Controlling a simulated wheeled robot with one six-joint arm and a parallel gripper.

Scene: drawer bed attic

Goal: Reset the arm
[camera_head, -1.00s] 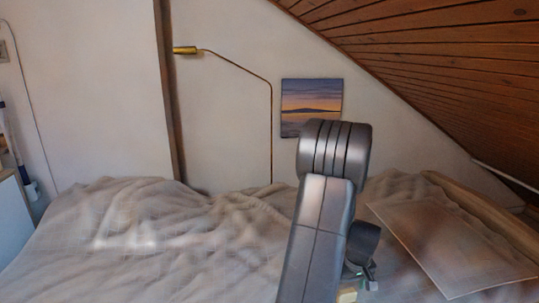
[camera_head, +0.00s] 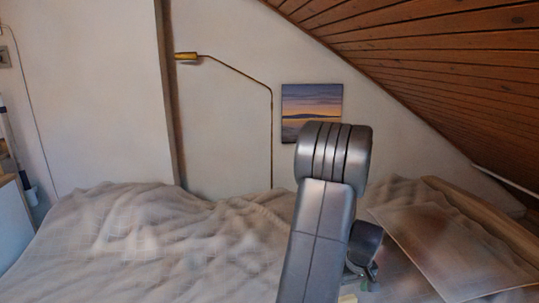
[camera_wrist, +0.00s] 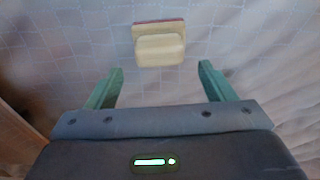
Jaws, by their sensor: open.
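My gripper (camera_wrist: 160,88) shows in the wrist view with its two green fingers spread wide apart. Nothing is between the fingers. A cream block-like object with a reddish far edge (camera_wrist: 160,47) lies beyond the fingertips on the pale, grid-lined cloth (camera_wrist: 60,50). In the head view my grey arm stands bent in front of the bed and hides most of the gripper. A small pale piece of something shows low beside the arm (camera_head: 348,298); I cannot tell whether it is the same object.
The bed (camera_head: 150,240) has a rumpled beige cover. A flat board (camera_head: 455,245) lies at the right beside a wooden edge (camera_head: 485,218). A brass lamp (camera_head: 187,56) and a picture (camera_head: 311,103) are on the wall. The wooden ceiling (camera_head: 440,70) slopes down at the right.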

